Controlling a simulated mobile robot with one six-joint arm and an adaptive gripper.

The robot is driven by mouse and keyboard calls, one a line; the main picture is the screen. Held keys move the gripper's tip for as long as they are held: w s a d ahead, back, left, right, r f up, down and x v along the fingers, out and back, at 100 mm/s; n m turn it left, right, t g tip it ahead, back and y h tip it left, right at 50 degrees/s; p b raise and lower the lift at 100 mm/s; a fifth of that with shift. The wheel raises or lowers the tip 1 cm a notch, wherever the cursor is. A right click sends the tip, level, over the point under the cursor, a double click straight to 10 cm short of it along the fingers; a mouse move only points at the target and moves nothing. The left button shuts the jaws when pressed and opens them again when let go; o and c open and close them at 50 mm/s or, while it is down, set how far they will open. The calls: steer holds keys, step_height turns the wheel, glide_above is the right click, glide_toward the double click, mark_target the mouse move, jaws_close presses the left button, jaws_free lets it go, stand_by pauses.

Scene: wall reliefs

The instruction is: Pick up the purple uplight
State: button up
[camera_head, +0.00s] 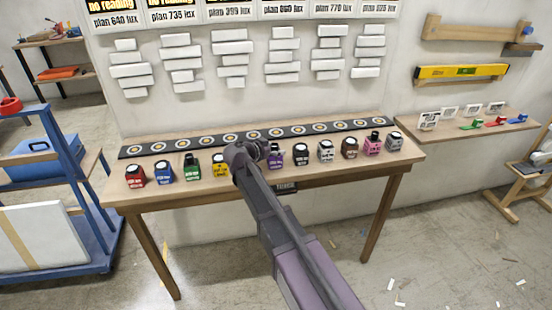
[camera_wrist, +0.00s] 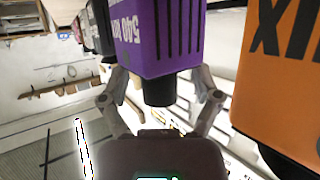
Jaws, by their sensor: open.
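The purple uplight (camera_head: 275,156) stands in the row on the wooden table, partly hidden by my arm in the head view. In the wrist view the purple uplight (camera_wrist: 166,38) fills the upper middle, with a "540 lux" label and dark slots on its side, and a black round part at its lower end. My gripper (camera_wrist: 162,92) is open, with one finger on each side of that black part. A gap shows on both sides, so the fingers do not appear to grip it. In the head view my gripper (camera_head: 247,152) hides its neighbours.
An orange uplight (camera_wrist: 282,80) is close on the right in the wrist view. A black uplight (camera_head: 301,154) stands beside the purple one in the head view. Behind the row lies a black strip with ringed discs (camera_head: 160,147). White wall blocks (camera_head: 233,71) hang above.

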steer(key=shift+c, duration=0.2)
jaws_close()
steer(key=shift+r, duration=0.25)
step_height(320, 180, up, 3)
steer(key=p, duration=0.3)
steer(key=shift+r+p, duration=0.1)
steer(key=shift+p, duration=0.3)
steer(key=s+d+r+p, duration=0.1)
steer(key=s, duration=1.5)
steer(key=shift+d+r, duration=0.15)
